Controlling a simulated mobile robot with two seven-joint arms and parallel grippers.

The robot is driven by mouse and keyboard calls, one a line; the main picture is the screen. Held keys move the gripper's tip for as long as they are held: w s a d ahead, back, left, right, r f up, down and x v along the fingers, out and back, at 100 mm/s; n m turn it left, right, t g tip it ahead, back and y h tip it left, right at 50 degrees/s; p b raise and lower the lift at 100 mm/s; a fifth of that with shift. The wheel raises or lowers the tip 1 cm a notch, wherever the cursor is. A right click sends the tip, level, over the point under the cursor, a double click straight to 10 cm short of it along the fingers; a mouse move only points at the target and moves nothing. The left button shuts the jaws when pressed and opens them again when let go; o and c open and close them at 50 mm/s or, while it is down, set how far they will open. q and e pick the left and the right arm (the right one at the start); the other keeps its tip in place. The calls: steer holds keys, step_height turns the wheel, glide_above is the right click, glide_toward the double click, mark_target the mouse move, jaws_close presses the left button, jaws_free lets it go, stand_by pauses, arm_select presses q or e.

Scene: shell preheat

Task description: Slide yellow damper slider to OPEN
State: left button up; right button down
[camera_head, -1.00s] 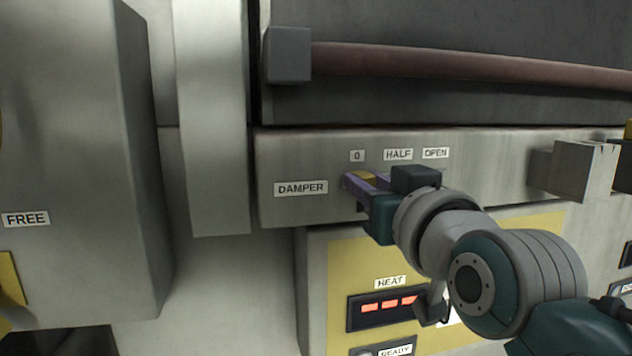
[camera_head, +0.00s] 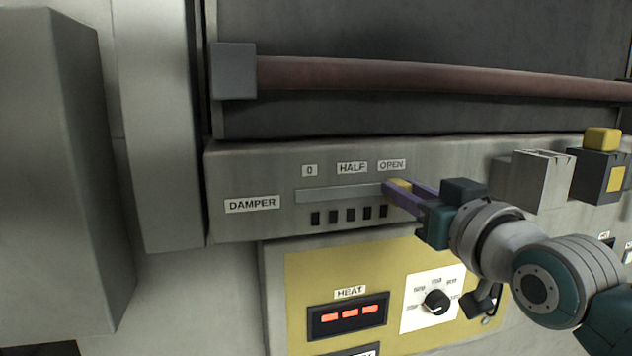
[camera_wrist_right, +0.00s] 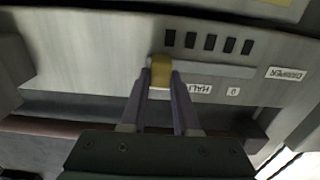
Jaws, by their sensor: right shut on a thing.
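The yellow damper slider (camera_head: 399,185) is at the right end of its pale slot (camera_head: 340,194), below the OPEN label (camera_head: 391,165). The 0 and HALF labels are farther left, with the DAMPER label (camera_head: 252,204) beside the slot. My right gripper (camera_head: 402,192) is shut on the slider, its two purple fingers on either side of it. In the right wrist view the yellow slider (camera_wrist_right: 161,70) sits between the fingertips, and the empty slot (camera_wrist_right: 215,69) runs off to the right. My left gripper is not in view.
A brown handle bar (camera_head: 430,77) runs above the damper panel. A metal block (camera_head: 540,180) and a dark block with yellow parts (camera_head: 602,165) stick out to the right. Below are a HEAT display (camera_head: 348,316) and a dial (camera_head: 436,302).

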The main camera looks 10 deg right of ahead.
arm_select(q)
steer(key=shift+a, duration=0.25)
arm_select(e)
steer(key=shift+d+f, duration=0.1)
steer(key=shift+d, duration=0.1)
steer(key=c, duration=1.1)
jaws_free()
steer(key=o, duration=0.5)
steer(key=shift+d, duration=0.1)
steer(key=shift+c, duration=0.2)
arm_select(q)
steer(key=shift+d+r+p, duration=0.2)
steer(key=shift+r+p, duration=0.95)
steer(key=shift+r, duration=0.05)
arm_select(e)
steer(key=s, duration=1)
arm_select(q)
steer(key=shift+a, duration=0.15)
